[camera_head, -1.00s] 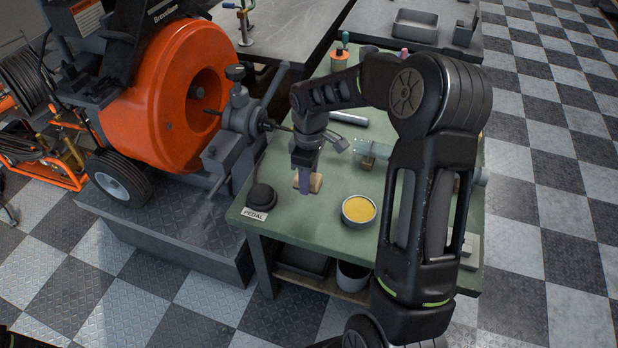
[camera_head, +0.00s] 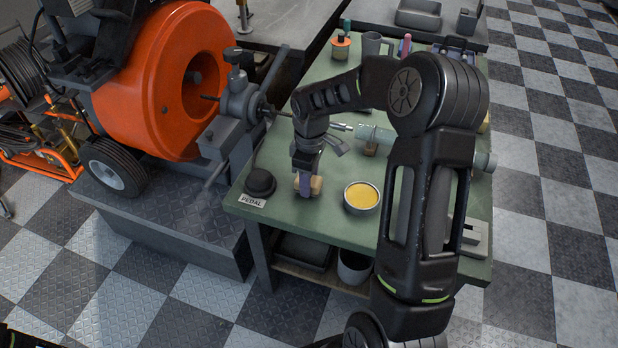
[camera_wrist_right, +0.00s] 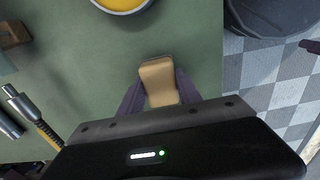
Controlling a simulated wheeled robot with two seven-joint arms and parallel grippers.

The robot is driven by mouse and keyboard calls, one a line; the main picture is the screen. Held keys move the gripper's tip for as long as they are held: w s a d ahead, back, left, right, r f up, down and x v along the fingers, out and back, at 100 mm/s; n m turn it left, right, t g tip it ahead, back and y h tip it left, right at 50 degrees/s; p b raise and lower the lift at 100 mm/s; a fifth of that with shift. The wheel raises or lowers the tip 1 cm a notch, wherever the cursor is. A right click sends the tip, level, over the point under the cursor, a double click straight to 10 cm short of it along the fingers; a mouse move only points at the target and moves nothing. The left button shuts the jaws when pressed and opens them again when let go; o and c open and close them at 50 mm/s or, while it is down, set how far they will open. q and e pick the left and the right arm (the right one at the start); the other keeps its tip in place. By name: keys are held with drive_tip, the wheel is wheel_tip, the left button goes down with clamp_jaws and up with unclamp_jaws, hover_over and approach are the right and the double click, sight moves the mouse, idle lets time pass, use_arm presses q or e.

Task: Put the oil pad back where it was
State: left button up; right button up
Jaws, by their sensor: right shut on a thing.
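The oil pad, a tan block (camera_head: 316,184), is between the fingers of my right gripper (camera_head: 306,185), over the green table near its front edge. The pad lies between the black pedal (camera_head: 260,182) and the round tin of yellow stuff (camera_head: 361,197). In the right wrist view the pad (camera_wrist_right: 158,82) sits between both purple-grey fingers of the gripper (camera_wrist_right: 158,96), which is shut on it. I cannot tell whether the pad touches the table. My left gripper is not in view.
The orange drain machine (camera_head: 165,90) stands left of the table (camera_head: 325,222), its front shaft reaching over the table's edge. A clear bottle-like cylinder (camera_head: 375,135), a mug (camera_head: 372,43) and small tools stand farther back. Table between pedal and tin is mostly clear.

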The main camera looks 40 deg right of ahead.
drive_tip(key=shift+f+b, duration=0.45)
drive_tip(key=shift+f, duration=0.35)
idle(0.4)
drive_tip(key=o, duration=1.4)
drive_tip(key=shift+r, duration=0.15)
wheel_tip(320, 180, up, 8)
drive_tip(key=shift+s+f+p, duration=0.1)
drive_tip(key=shift+f+p, duration=0.1)
drive_tip(key=shift+p, duration=0.35)
drive_tip(key=shift+f, duration=0.1)
